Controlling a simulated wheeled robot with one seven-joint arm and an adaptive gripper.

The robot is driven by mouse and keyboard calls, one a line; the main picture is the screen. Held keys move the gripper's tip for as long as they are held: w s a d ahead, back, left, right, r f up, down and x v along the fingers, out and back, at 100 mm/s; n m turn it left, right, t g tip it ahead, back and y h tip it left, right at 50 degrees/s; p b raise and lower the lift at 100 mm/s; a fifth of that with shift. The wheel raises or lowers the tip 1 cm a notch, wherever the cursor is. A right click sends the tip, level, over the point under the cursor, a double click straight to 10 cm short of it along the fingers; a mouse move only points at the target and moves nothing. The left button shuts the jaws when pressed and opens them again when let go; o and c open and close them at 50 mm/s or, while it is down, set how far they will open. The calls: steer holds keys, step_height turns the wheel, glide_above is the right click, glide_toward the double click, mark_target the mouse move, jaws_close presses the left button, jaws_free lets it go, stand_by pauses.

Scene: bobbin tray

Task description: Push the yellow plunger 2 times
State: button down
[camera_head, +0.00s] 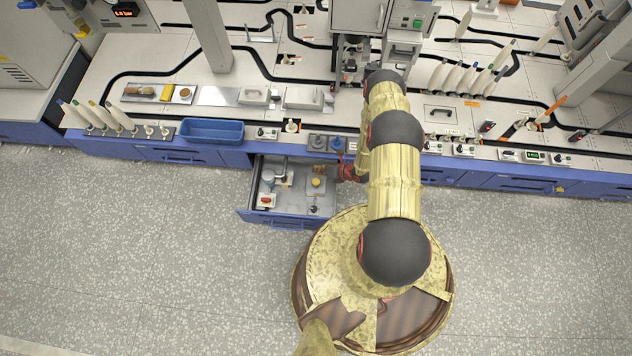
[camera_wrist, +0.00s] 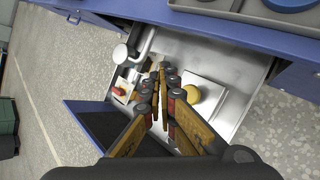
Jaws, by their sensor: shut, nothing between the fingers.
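The yellow plunger (camera_head: 316,183) is a round yellow knob on a pale square base in the open drawer (camera_head: 290,217). In the wrist view the yellow plunger (camera_wrist: 191,95) shows just right of the fingers, with its left side close to or partly behind them. My gripper (camera_head: 320,169) is over the drawer, near the plunger's far side in the head view. In the wrist view my gripper (camera_wrist: 160,68) has its brown fingers together with nothing between them. I cannot tell whether a finger touches the plunger.
The drawer also holds a red button (camera_head: 266,200) on a pale base and a white-topped fixture (camera_wrist: 121,54) with a bent pipe. The drawer walls surround them. A blue bin (camera_head: 212,130) and a row of bobbins (camera_head: 105,117) stand on the bench above.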

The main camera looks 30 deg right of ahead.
mark_target(317, 180)
steer(key=shift+f+b, duration=2.35)
steer(key=shift+f, duration=1.05)
steer(key=shift+f, duration=0.15)
steer(key=shift+f+b, duration=0.3)
steer(key=shift+b, duration=0.15)
steer(key=shift+f+b, duration=0.9)
steer(key=shift+f, duration=0.1)
steer(key=shift+r, duration=0.1)
steer(key=shift+r+p, duration=1)
steer(key=shift+r, duration=0.35)
steer(key=shift+r, duration=0.1)
steer(key=shift+r+p, duration=1.65)
steer(key=shift+r, duration=0.8)
